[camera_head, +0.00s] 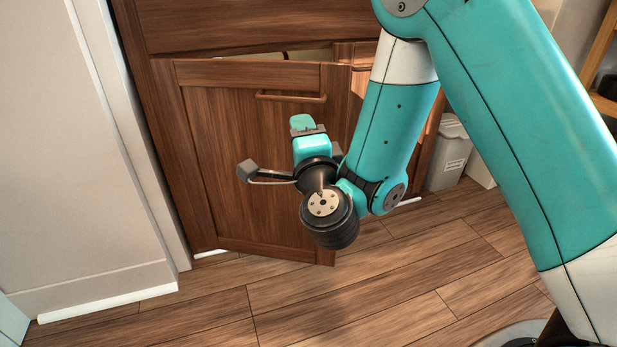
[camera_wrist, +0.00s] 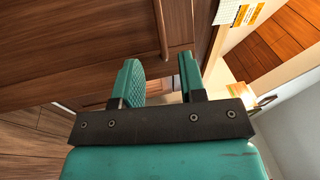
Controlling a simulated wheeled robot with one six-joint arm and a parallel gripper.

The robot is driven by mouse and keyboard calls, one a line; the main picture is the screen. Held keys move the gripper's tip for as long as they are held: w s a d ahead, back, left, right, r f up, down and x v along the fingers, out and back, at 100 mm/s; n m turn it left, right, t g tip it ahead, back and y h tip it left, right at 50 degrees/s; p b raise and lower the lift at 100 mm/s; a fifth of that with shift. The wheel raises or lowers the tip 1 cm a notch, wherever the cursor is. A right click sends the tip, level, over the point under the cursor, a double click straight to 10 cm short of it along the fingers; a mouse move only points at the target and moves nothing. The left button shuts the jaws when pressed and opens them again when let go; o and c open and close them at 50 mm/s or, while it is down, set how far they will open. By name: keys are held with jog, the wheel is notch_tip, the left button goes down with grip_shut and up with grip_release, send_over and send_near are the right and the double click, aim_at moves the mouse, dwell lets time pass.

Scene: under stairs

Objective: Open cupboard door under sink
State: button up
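The brown wooden cupboard door (camera_head: 240,150) is partly open, hinged at its left, with its right edge swung out from the frame. Its horizontal bar handle (camera_head: 290,97) is near the top. In the wrist view the handle (camera_wrist: 160,30) lies beyond the fingertips, in line with the gap between them. My gripper (camera_head: 303,124) is in front of the door, below the handle in the head view. In the wrist view my gripper (camera_wrist: 160,68) has its two teal fingers apart with nothing held between them. The wrist hides part of the door in the head view.
A grey bin (camera_head: 449,150) stands right of the cupboard. A pale wall (camera_head: 70,150) borders the door on the left. The wooden floor (camera_head: 370,270) in front is clear. A label (camera_wrist: 240,12) shows beside the door's edge in the wrist view.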

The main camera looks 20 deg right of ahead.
jog(key=b+v, duration=0.4)
jog(key=b, duration=0.4)
jog(key=shift+s+f, duration=0.1)
jog(key=shift+s, duration=0.25)
jog(key=shift+c, duration=0.5)
